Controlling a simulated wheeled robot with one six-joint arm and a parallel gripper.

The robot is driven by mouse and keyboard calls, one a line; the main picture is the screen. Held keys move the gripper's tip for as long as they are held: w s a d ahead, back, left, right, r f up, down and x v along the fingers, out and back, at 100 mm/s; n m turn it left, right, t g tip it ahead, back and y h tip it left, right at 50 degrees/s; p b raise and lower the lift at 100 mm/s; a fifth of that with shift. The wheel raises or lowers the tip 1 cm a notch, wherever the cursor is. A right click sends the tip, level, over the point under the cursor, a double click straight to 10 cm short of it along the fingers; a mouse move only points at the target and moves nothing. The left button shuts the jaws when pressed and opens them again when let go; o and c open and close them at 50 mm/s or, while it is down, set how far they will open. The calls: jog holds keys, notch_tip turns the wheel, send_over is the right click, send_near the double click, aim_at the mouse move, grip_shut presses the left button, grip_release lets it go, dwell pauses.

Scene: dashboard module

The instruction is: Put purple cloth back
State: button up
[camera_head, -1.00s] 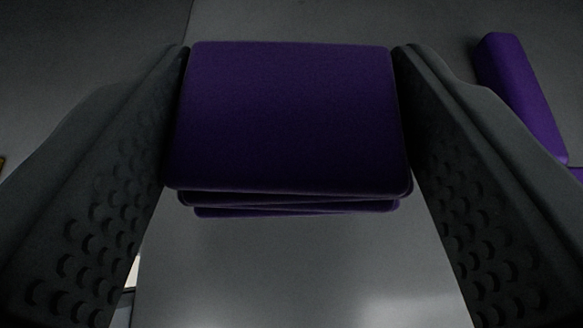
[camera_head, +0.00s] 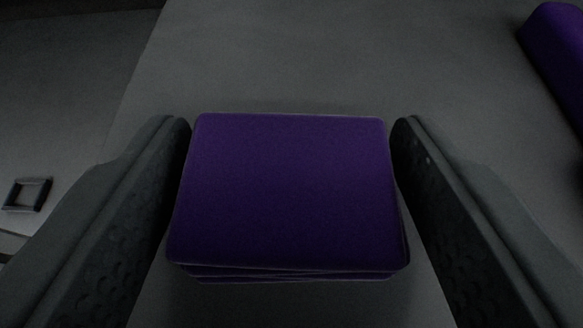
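The purple cloth (camera_head: 290,190) is a folded, flat stack of several layers with rounded corners. It sits in the middle of the camera_head view, between the two dark grey fingers of my gripper (camera_head: 291,125). The fingertips press against its left and right sides, so my gripper is shut on it. The layers show at its near edge. I cannot tell whether its underside touches the grey surface (camera_head: 300,60) below.
A second purple thing, long and rounded (camera_head: 562,50), lies at the upper right, cut off by the frame. A small dark square ring (camera_head: 27,194) is at the far left, beyond the surface's left edge. The surface ahead of the cloth is clear.

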jog(key=shift+o, duration=1.1)
jog(key=shift+r, duration=0.2)
jog(key=v, duration=1.2)
